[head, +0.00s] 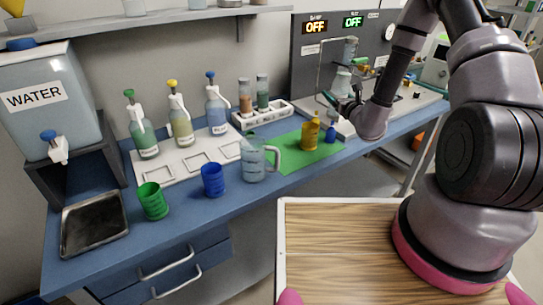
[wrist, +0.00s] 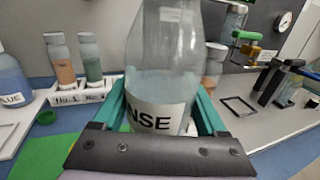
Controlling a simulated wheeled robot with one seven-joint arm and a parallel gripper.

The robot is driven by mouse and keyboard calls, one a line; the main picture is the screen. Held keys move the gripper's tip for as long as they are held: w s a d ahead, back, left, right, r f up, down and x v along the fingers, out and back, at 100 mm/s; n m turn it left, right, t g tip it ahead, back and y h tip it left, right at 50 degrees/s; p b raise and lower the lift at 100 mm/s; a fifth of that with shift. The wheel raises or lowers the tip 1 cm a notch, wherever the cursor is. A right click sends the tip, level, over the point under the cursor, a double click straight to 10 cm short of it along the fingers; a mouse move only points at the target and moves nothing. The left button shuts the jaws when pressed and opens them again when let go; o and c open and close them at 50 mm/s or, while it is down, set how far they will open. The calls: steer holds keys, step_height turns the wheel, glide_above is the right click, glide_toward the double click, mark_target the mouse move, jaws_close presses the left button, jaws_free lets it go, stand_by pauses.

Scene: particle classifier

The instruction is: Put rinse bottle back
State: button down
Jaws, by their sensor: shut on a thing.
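The rinse bottle (wrist: 163,62) is clear, with a white label reading "NSE" in the wrist view. My gripper (wrist: 162,100) is shut around its lower body, one teal finger on each side. The bottle stands about upright; its top is cut off there. In the head view the bottle (head: 342,82) shows small in my gripper (head: 343,96), in front of the grey machine and above the bench. A white tray (head: 150,174) on the bench holds green, yellow and blue wash bottles along its back, with empty square recesses in front.
A white rack (head: 272,119) holds two vials behind the green mat (head: 285,158). On the mat are a yellow cup (head: 310,134) and a small blue bottle (head: 331,133). A clear beaker (head: 255,162), blue cup (head: 213,180) and green cup (head: 153,201) line the front edge.

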steer(key=s+a+f+n+g+y, duration=0.1)
steer(key=s+a+n+g+y, duration=0.25)
steer(key=a, duration=0.45)
steer(key=s+a+f+n+g+y, duration=0.1)
steer(key=s+a+n+g+y, duration=0.1)
steer(key=a+n+g+y, duration=0.4)
steer(key=s+a+f+n+g+y, duration=0.2)
steer(key=s+a+y, duration=0.1)
steer(key=a, duration=0.6)
steer(key=shift+g, duration=0.35)
steer(key=shift+s+a+f, duration=0.1)
steer(key=shift+a+f, duration=0.05)
steer(key=shift+f, duration=2.3)
steer(key=shift+s+a+f, duration=0.1)
steer(key=shift+f, duration=2.3)
jaws_free()
steer(key=shift+f, duration=0.15)
